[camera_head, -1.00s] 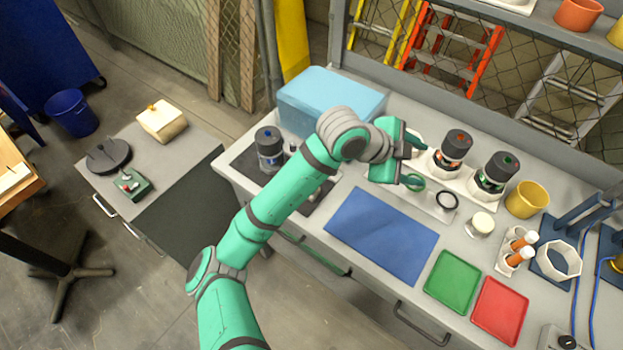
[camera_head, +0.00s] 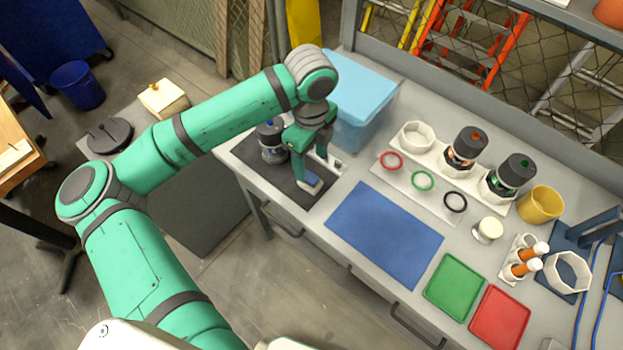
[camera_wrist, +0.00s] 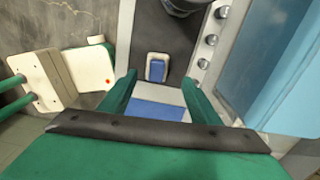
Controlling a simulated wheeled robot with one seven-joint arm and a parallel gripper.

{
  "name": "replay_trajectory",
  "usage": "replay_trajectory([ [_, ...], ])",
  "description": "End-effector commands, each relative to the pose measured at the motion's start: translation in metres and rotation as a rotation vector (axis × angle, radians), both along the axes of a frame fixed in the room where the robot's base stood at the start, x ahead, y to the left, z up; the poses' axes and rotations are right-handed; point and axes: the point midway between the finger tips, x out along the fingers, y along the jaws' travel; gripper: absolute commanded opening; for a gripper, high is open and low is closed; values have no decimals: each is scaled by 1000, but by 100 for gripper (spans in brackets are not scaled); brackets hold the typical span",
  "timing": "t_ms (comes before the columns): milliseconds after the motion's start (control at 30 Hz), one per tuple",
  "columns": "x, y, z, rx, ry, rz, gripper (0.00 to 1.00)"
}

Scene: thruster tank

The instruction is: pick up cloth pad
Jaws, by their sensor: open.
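The cloth pad looks to be the small blue pad with a pale border (camera_wrist: 157,70), lying on the dark mat near its edge in the wrist view. In the head view it shows as a small blue patch (camera_head: 310,180) just below my gripper, partly hidden by a finger. My gripper (camera_head: 312,163) points down over the mat's right end. In the wrist view its two fingers (camera_wrist: 159,82) are apart, with the pad seen ahead between their tips. Nothing is held. I cannot tell the exact height above the pad.
A light blue box (camera_head: 358,100) stands close behind and right of my gripper. A dark-topped jar (camera_head: 270,145) stands on the dark mat (camera_head: 245,160). A strip with several silver knobs (camera_wrist: 207,45) lies beside the mat. The large blue mat (camera_head: 385,222) is bare.

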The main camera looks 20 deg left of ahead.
Motion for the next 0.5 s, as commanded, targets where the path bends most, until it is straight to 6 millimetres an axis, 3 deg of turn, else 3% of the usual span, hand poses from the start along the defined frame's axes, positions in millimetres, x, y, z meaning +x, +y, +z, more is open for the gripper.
replay_trajectory([
  [100, 0, 0, -15, 0, 0, 1, 57],
  [367, -2, 0, -32, -1, -2, 2, 57],
  [500, -7, -3, -52, -1, -1, -3, 57],
])
